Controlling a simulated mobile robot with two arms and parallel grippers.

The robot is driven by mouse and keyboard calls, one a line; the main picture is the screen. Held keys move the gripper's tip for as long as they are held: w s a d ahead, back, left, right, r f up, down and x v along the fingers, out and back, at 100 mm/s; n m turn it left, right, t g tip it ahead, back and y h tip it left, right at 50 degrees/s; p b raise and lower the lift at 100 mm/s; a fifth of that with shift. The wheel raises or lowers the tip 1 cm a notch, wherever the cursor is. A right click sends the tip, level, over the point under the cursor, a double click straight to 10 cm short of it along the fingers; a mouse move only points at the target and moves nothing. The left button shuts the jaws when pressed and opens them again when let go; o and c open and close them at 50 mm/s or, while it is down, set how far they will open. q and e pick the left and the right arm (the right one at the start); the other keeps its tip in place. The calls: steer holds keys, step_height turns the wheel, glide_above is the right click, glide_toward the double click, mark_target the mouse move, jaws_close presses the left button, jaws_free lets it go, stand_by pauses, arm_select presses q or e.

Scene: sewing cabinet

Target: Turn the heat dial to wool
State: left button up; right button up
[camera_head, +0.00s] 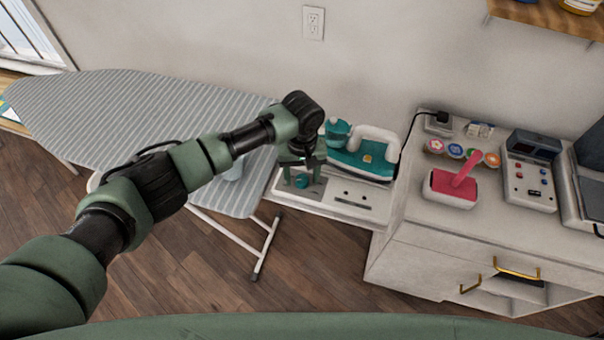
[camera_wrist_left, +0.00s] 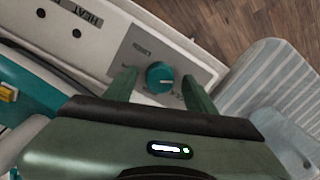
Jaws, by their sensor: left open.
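The heat dial is a round teal knob (camera_wrist_left: 160,76) on a grey plate (camera_wrist_left: 143,55) with small printed words around it; one reads like "LINEN", the others are too small or covered. In the head view the dial (camera_head: 302,181) shows between my left gripper's fingers. A label (camera_wrist_left: 80,12) with "HEAT" lies on the white panel beside it. My left gripper (camera_wrist_left: 161,84) is open, its green fingers on either side of the dial; I cannot tell whether they touch it. In the head view the left gripper (camera_head: 302,172) points down over the panel. My right gripper is not in view.
A teal and white iron (camera_head: 365,155) stands on the station (camera_head: 335,205) just behind the dial. A striped ironing board (camera_head: 130,100) lies to the left.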

arm_select(q)
jaws_close()
